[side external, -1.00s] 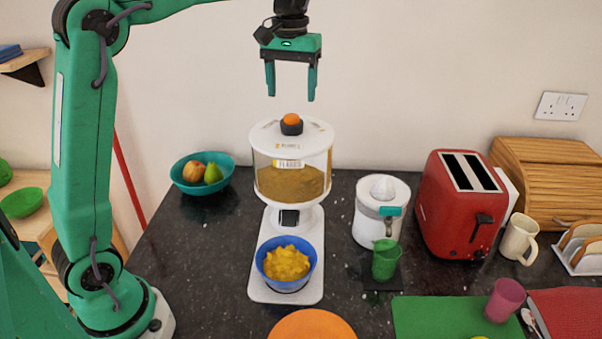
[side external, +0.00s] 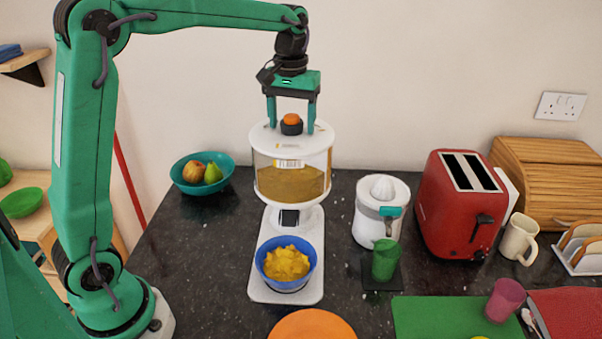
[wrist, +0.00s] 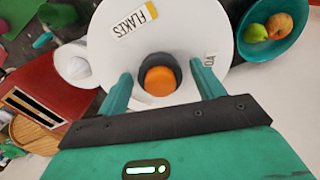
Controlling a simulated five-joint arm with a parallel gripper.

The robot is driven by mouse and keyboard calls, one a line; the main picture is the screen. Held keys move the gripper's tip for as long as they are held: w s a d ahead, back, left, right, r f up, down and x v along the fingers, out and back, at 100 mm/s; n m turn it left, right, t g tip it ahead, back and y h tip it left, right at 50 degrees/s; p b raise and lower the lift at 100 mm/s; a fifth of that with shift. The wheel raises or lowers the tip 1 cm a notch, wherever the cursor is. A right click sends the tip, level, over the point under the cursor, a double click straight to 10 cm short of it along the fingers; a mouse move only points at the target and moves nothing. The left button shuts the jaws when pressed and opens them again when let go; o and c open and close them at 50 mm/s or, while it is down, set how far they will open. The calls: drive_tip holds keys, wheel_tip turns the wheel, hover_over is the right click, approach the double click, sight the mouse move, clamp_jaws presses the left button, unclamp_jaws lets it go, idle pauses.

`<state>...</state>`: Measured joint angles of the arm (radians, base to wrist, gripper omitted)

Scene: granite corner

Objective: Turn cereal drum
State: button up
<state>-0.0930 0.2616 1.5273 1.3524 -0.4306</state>
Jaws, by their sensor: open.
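The cereal drum (side external: 290,180) is a clear cylinder with a white lid, part filled with brown-yellow cereal, on a white stand. An orange-topped dark knob (side external: 291,123) sits on its lid; it also shows in the wrist view (wrist: 159,79). The lid (wrist: 196,22) bears a "FLAKES" label there. My gripper (side external: 291,127) is open, pointing down, with one finger on either side of the knob. In the wrist view my gripper (wrist: 163,85) shows gaps between fingers and knob. A blue bowl (side external: 264,270) of yellow flakes stands on the stand's base.
A teal fruit bowl (side external: 183,186) stands left of the drum. A white juicer (side external: 368,225), green cup (side external: 386,260) and red toaster (side external: 452,220) stand to the right. An orange round board (side external: 312,325) lies in front.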

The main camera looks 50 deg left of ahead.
drive_tip(key=shift+c, duration=0.2)
drive_tip(key=c, duration=1.3)
drive_tip(key=shift+n, duration=0.4)
drive_tip(key=n, duration=1.1)
drive_tip(key=shift+r, duration=0.1)
drive_tip(key=n, duration=0.6)
drive_tip(key=shift+n, duration=0.4)
drive_tip(key=n, duration=0.5)
drive_tip(key=shift+a, duration=0.1)
